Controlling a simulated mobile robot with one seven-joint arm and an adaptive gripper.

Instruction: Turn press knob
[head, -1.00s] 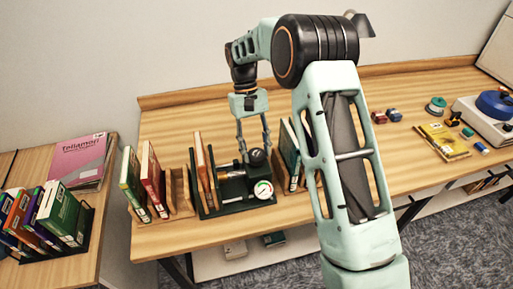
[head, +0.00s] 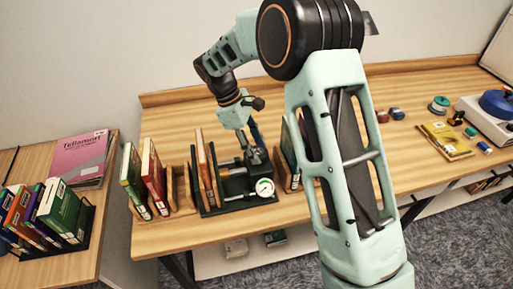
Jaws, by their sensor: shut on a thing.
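The press (head: 236,188) is a dark green device on the table, with a brass-coloured cylinder and a round white gauge (head: 265,188) at its front right. The black press knob (head: 256,157) is at its top, mostly covered by my gripper. My gripper (head: 254,150) reaches down from above, tilted, with its fingers shut on the knob. The exact finger contact is small and partly hidden.
Upright books (head: 153,178) in a wooden holder stand left of the press, and more books stand close on its right. My arm hides part of the table.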

